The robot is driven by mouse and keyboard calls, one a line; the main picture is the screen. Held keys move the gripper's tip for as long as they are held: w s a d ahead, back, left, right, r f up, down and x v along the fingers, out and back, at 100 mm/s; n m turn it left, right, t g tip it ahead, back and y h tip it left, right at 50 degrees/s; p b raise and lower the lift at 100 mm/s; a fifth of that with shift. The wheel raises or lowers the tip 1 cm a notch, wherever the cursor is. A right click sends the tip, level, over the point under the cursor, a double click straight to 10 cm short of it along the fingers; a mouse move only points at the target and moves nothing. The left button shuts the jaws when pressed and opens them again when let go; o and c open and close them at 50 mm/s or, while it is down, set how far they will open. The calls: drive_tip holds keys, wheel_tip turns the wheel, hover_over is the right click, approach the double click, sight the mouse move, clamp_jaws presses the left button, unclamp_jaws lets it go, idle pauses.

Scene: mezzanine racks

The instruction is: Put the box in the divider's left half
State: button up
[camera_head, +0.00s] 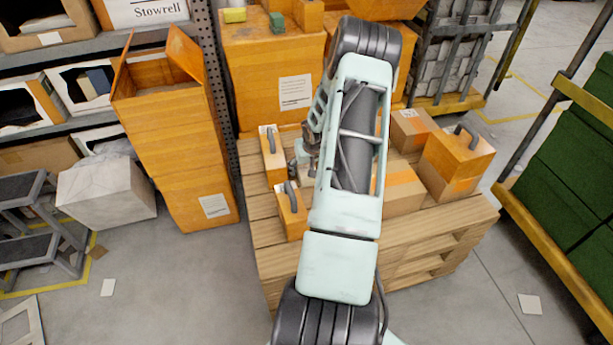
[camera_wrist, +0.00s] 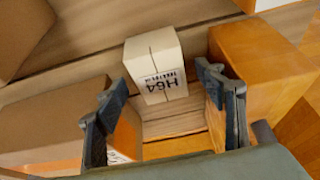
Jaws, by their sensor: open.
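A small cream box (camera_wrist: 158,77) marked "H64" shows in the wrist view, standing on the wooden slats just beyond my fingertips. My gripper (camera_wrist: 162,95) is open, with one finger on each side of the near space; the box is not clasped. In the head view my gripper (camera_head: 299,163) is over the left part of the pallet, partly hidden by my arm. I cannot make out the box clearly there. No divider can be told for sure in either view; my arm covers the middle of the pallet.
The wooden pallet (camera_head: 425,233) also carries orange boxes with dark handles (camera_head: 291,208) and brown cartons (camera_head: 410,128). In the wrist view an orange box (camera_wrist: 258,68) stands close right and a brown carton (camera_wrist: 50,128) close left.

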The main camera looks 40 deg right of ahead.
drive_tip(key=shift+x, duration=1.05)
drive_tip(key=c, duration=1.4)
